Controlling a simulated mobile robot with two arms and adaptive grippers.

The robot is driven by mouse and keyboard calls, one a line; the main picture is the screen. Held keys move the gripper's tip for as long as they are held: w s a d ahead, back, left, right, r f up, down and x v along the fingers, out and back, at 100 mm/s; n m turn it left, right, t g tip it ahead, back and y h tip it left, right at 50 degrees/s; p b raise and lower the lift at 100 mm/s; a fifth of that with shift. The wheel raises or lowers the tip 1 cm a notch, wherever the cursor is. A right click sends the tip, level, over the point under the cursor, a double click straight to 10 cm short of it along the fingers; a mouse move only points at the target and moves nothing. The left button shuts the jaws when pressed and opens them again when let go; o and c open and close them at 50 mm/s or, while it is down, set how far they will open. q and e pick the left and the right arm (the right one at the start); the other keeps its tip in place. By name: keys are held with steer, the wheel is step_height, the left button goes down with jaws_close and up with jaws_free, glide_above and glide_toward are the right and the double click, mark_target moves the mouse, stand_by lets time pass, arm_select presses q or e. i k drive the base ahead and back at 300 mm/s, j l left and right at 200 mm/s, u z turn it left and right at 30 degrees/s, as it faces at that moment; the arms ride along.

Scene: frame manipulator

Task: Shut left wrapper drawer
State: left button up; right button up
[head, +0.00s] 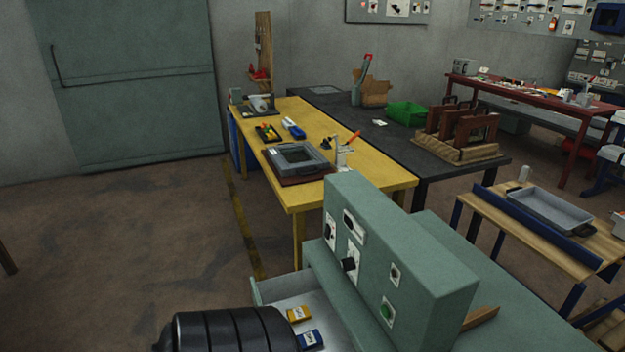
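A pale drawer (272,290) stands open on the left side of the green machine (400,240) with the control panel. Its light interior shows below the panel. A yellow pack (299,314) and a blue pack (310,339) lie inside it. The near part of the drawer is hidden behind a black ribbed part and cut off by the bottom edge of the head view. Neither of my grippers shows in the head view, so I see no contact with the drawer.
A wooden bench (540,235) stands at right. The floor at left is clear.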

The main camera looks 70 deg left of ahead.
mark_target(284, 292)
steer(key=u, duration=0.5)
steer(key=k+u, duration=0.1)
steer(key=u, duration=0.4)
steer(key=l+u, duration=0.1)
steer(key=u, duration=0.9)
steer(key=k+j+u, duration=0.1)
steer(key=u, duration=0.4)
